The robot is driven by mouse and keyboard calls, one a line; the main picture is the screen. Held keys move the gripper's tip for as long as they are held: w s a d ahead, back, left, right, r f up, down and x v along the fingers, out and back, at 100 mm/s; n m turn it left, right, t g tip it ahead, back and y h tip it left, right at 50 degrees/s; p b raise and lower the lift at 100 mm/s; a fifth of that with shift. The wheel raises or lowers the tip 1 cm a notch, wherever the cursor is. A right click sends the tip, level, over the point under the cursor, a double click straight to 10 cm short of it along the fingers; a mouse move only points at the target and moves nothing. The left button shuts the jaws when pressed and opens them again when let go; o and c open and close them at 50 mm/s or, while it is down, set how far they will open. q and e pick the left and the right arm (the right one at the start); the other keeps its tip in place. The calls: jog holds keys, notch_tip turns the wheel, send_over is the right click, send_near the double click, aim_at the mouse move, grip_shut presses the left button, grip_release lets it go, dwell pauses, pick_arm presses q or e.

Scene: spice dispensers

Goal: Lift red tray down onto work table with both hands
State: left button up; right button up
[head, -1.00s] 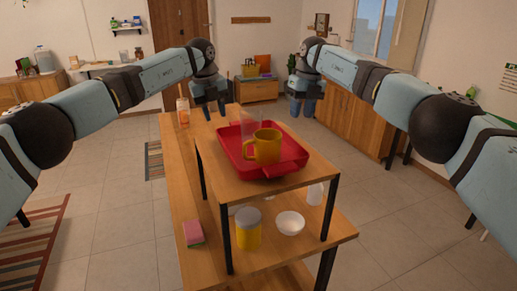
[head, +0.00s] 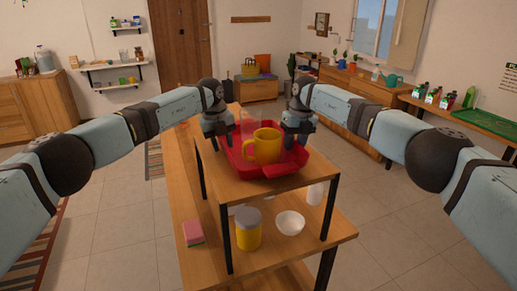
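The red tray (head: 286,172) sits on the raised wooden shelf (head: 235,185) of the work table (head: 197,265). A yellow mug (head: 266,146) stands in the tray, with a clear glass-like container (head: 249,125) behind it. My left gripper (head: 218,140) points down at the tray's left rim. My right gripper (head: 298,142) points down at the tray's right rim. Both are at or very near the rim; whether the fingers touch or grip it is too small to tell.
Below the shelf are a yellow jar with a grey lid (head: 248,229), a white bowl (head: 290,223) and a white bottle (head: 315,193). A pink sponge (head: 193,232) lies at the table's left edge.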

pick_arm(q)
grip_shut()
pick_arm(e)
grip_shut()
pick_arm(q)
jog(key=shift+w+r, duration=0.1)
jog(key=shift+r, duration=0.05)
pick_arm(e)
jog(key=shift+w+r, duration=0.1)
